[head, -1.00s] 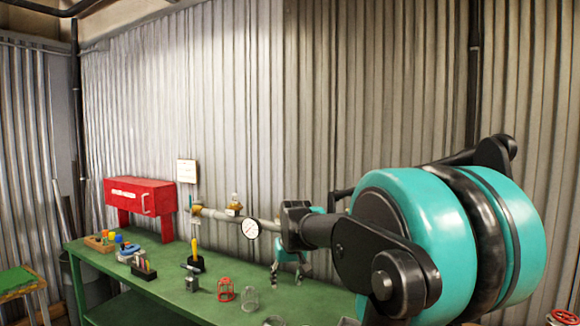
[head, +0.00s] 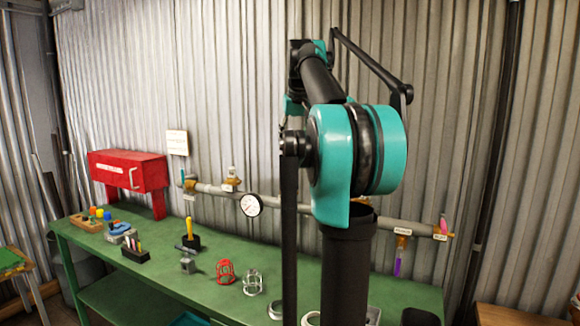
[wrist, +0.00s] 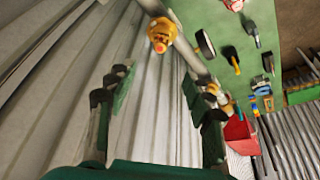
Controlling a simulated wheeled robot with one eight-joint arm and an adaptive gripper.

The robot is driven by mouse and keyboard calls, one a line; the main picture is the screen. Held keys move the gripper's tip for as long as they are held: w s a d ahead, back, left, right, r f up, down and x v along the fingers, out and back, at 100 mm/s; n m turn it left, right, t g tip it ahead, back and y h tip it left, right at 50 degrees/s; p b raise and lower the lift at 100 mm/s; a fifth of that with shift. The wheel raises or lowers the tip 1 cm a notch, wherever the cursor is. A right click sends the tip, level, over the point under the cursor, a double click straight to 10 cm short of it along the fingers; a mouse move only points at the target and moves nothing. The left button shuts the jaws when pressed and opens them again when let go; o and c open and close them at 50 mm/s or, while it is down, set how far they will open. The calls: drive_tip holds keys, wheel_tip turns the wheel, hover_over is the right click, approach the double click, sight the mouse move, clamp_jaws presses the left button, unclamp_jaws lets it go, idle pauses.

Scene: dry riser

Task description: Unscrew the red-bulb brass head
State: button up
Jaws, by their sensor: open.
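In the wrist view a brass head with a reddish-orange bulb (wrist: 160,36) sits on the grey pipe, its bulb facing my camera. In the head view my arm covers that stretch of pipe. My gripper (wrist: 158,98) is open and empty, its two dark fingers wide apart with wall between them. The head is beyond the fingertips, apart from them. In the head view my gripper is mostly hidden behind my raised arm, above the pipe (head: 285,206). Other brass heads show there: one upright with a pale bulb (head: 231,180), one hanging with a purple bulb (head: 398,260), one pinkish at the right end (head: 442,229).
A pressure gauge (head: 250,205) is on the pipe. The green bench (head: 200,284) below holds a red cage (head: 226,272), a clear cage (head: 253,282), a pen holder (head: 136,255) and small tools. A red cabinet (head: 128,171) stands at the left. Corrugated wall is close behind the pipe.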

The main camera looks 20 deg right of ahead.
drive_tip(key=x, duration=1.5)
drive_tip(key=shift+s+f, duration=0.1)
drive_tip(key=shift+f, duration=0.15)
drive_tip(key=shift+c, duration=0.3)
clamp_jaws()
drive_tip(key=shift+n+y, duration=0.4)
drive_tip(key=shift+n, duration=0.6)
drive_tip(key=n+y, duration=0.1)
drive_tip(key=n, duration=0.2)
drive_tip(key=shift+n, duration=0.4)
drive_tip(key=shift+g, duration=0.3)
drive_tip(key=shift+r+n+y, duration=0.1)
drive_tip(key=shift+n+y, duration=0.6)
drive_tip(key=shift+n, duration=0.5)
drive_tip(key=n+g, duration=0.1)
drive_tip(key=n, duration=0.2)
drive_tip(key=shift+y, duration=0.3)
drive_tip(key=shift+n, duration=0.3)
